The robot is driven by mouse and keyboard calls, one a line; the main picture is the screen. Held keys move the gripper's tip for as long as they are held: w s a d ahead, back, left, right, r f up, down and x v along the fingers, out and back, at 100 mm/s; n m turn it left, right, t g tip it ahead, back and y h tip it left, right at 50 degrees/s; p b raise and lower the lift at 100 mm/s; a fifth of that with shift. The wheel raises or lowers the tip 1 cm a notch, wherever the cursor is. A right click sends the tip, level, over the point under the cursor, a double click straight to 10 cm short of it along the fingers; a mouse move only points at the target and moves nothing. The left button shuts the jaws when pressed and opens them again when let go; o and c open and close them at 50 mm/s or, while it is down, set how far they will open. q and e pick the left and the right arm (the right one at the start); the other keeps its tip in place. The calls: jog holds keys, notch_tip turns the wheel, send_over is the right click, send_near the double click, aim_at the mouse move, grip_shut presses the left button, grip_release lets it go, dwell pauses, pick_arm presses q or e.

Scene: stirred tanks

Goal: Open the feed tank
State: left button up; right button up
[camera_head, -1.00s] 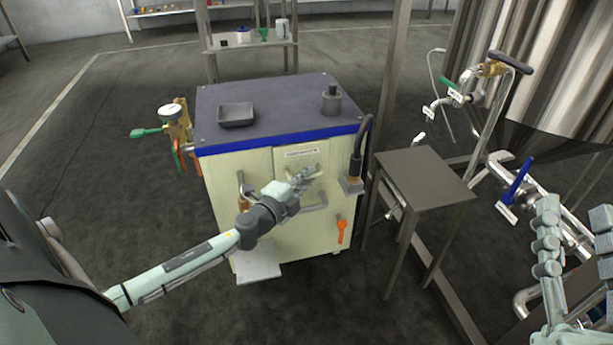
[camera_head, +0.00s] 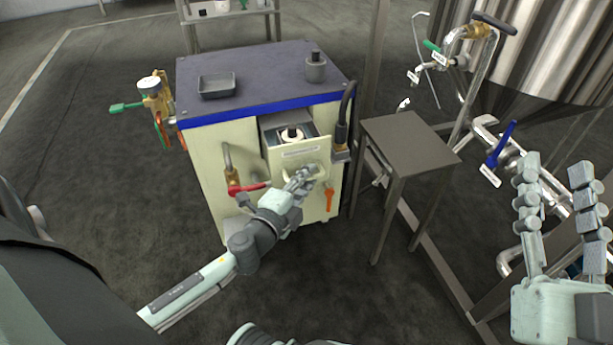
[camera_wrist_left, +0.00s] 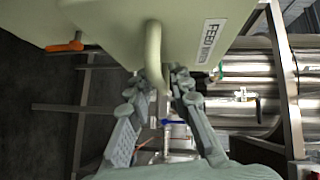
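The feed tank is in a cream cabinet (camera_head: 220,155) with a dark top. Its front drawer (camera_head: 300,155) is pulled out, and a round pale fitting with a black knob (camera_head: 292,133) shows inside. My left gripper (camera_head: 304,178) is at the drawer's handle. A label beginning "FEED" (camera_wrist_left: 212,40) is beside the handle. My right gripper (camera_head: 556,185) is open and empty at the right, away from the cabinet.
A grey tray (camera_head: 216,87) and a grey cylinder (camera_head: 315,68) stand on the cabinet top. A red-handled valve (camera_head: 245,187) and an orange handle (camera_head: 328,198) are on the front. A small metal table (camera_head: 410,140) and piping with a blue lever (camera_head: 500,145) are at right.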

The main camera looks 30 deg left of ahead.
pick_arm(q)
jog(key=shift+o, duration=0.6)
jog(key=s+r, duration=0.1)
jog(key=s, duration=1.1)
jog(key=shift+d+r, duration=0.35)
jog(key=shift+d, duration=0.05)
